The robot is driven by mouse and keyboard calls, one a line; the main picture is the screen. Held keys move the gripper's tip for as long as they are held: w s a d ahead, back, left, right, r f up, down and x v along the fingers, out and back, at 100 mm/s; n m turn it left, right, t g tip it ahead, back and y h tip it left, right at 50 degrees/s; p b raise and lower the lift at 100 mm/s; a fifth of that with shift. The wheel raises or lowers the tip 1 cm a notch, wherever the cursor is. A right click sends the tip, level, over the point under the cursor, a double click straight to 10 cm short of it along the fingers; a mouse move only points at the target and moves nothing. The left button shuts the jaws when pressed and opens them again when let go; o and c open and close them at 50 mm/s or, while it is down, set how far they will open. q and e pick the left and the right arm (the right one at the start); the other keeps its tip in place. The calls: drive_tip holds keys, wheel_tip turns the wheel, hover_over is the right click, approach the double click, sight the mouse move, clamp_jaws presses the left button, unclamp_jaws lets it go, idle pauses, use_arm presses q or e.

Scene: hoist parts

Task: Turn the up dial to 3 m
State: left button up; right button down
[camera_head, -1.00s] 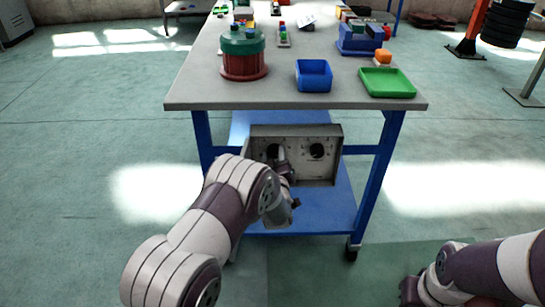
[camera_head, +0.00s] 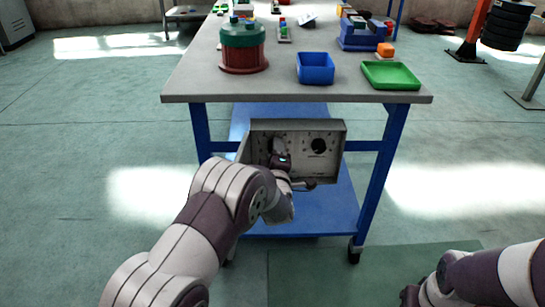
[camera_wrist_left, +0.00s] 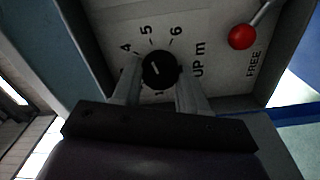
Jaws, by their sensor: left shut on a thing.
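The up dial (camera_wrist_left: 160,69) is a round black knob with a white mark, on a pale panel lettered "UP m". The numbers 4, 5 and 6 show around it; the other numbers are hidden or unclear. My left gripper (camera_wrist_left: 157,78) is shut on this dial, one finger on each side. In the head view my left gripper (camera_head: 281,161) is at the left part of the grey control box (camera_head: 333,163), largely covering the dial there. My right gripper (camera_head: 410,294) is at the bottom edge, dark and partly out of frame, away from the box.
A red ball lever (camera_wrist_left: 241,37) marked "FREE" is close to the dial. A second black dial (camera_head: 319,146) is on the box's right side. The grey tabletop (camera_head: 285,88) overhangs above, with a blue bin (camera_head: 315,69) and green tray (camera_head: 390,76). A blue shelf (camera_head: 318,219) lies below.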

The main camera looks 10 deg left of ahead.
use_arm(q)
drive_tip(key=shift+r+n+b, duration=0.15)
drive_tip(key=shift+n+b, duration=7.35)
drive_tip(key=shift+b, duration=0.7)
drive_tip(key=shift+r, duration=0.1)
drive_tip(key=o, duration=1)
drive_tip(key=shift+o, duration=0.3)
drive_tip(key=shift+s, duration=0.1)
